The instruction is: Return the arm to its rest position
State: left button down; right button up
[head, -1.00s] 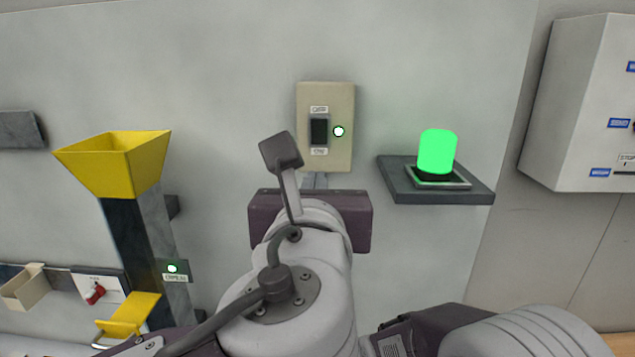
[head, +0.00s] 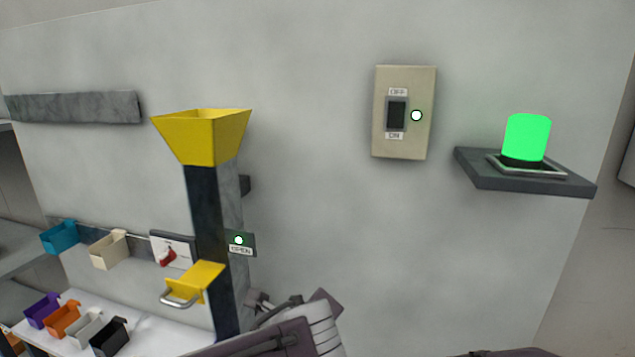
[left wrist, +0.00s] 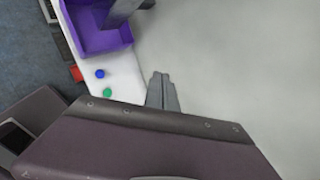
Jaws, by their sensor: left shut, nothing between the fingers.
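My left arm (head: 275,335) shows at the bottom of the head view, below the wall switch and right of the yellow hopper's post. Its gripper cannot be made out clearly there. In the left wrist view my left gripper (left wrist: 162,91) has its two fingers together, with nothing between them. A pale surface lies beyond the fingertips. My right gripper is in neither view.
The wall switch (head: 404,112) and green lit lamp (head: 527,138) are at the right. The yellow hopper (head: 202,137) stands left, above a yellow handled flap (head: 195,283). Several coloured bins sit lower left. A purple bin (left wrist: 100,35) shows in the wrist view.

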pick_arm(q)
jog(key=s+a+f+n+g+b, duration=0.2)
jog(key=s+a+f+n, duration=0.2)
jog(key=f+n, duration=0.5)
jog(key=s+a+f+n+g+b, duration=0.2)
jog(key=s+a+f+n+g, duration=0.1)
jog(key=a+f+n, duration=0.4)
jog(key=s+a+f+n+g+b, duration=0.2)
jog(key=s+a+f+n, duration=0.3)
jog(key=f+n, duration=0.5)
notch_tip(320, 180, down, 4)
jog(key=shift+a+r+n+g+h, duration=0.2)
jog(key=shift+a+n+g+h, duration=0.15)
jog(key=shift+g, duration=0.15)
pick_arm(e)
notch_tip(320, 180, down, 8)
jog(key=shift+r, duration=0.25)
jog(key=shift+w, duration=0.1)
